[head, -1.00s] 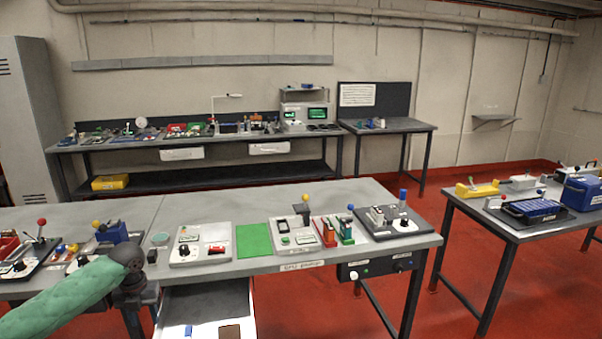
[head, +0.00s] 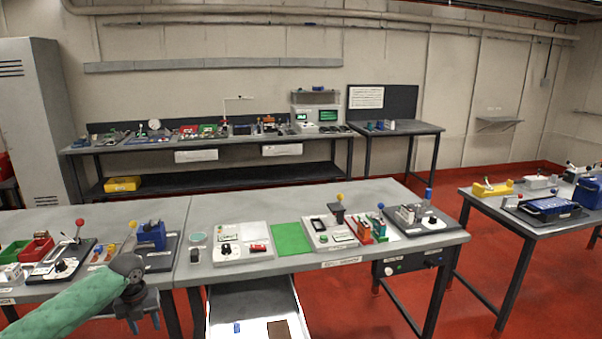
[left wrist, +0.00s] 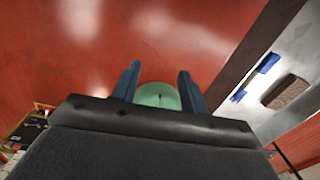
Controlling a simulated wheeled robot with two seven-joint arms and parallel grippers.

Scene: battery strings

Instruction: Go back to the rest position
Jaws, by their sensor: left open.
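My left gripper (head: 144,322) hangs in front of the near bench's (head: 235,210) front edge, left of the open drawer (head: 280,297), fingers pointing down. In the left wrist view its two blue-grey fingers (left wrist: 158,80) stand apart over the red floor. A round pale green thing (left wrist: 157,95) shows between them; I cannot tell what it is or how far below it lies. The drawer, with a blue piece (left wrist: 267,63) and a brown block (left wrist: 286,92), shows to the right. My right gripper is not in view.
The near bench carries a green mat (head: 291,239), a white tester board (head: 228,244) and a blue block device (head: 151,235). A side table (head: 510,215) stands at the right, a long bench (head: 225,140) at the back. Red floor lies open between them.

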